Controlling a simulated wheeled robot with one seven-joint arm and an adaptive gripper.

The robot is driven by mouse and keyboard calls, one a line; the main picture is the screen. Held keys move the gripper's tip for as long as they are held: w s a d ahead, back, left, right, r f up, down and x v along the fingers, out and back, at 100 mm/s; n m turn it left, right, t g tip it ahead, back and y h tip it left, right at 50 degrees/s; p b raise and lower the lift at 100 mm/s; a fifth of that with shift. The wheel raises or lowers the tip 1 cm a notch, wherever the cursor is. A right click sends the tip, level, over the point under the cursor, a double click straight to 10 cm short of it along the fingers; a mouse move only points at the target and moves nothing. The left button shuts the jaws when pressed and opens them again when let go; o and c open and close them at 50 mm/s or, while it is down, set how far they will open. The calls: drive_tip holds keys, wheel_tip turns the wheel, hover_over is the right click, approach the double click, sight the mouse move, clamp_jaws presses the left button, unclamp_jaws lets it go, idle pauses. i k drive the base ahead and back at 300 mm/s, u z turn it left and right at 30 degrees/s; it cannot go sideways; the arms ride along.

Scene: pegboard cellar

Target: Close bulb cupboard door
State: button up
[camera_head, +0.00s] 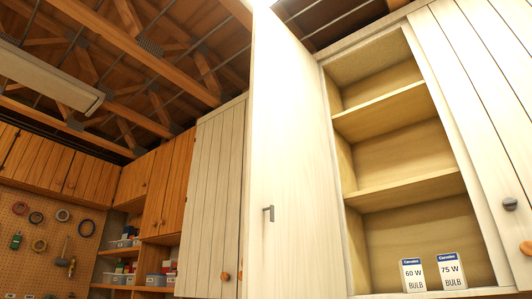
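The bulb cupboard (345,180) is white outside, with bare wooden shelves inside. Two bulb boxes stand side by side on its bottom shelf, a 60 W box (413,276) and a 75 W box (452,272). Its white door (296,150) stands wide open on the left side of the opening, swung out towards me. A small grey handle or catch (268,213) shows on the door's face. The door hides what is directly behind it. My gripper is not in view.
Another white cupboard (214,195) stands left of the open door. Wooden cupboards (90,175), shelves with bins and a pegboard (45,235) with tools fill the far left. Beams cross overhead.

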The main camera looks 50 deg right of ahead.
sight(298, 255)
drive_tip(key=i, duration=1.75)
drive_tip(key=u, duration=1)
drive_tip(key=i, duration=0.65)
drive_tip(key=z, duration=4.35)
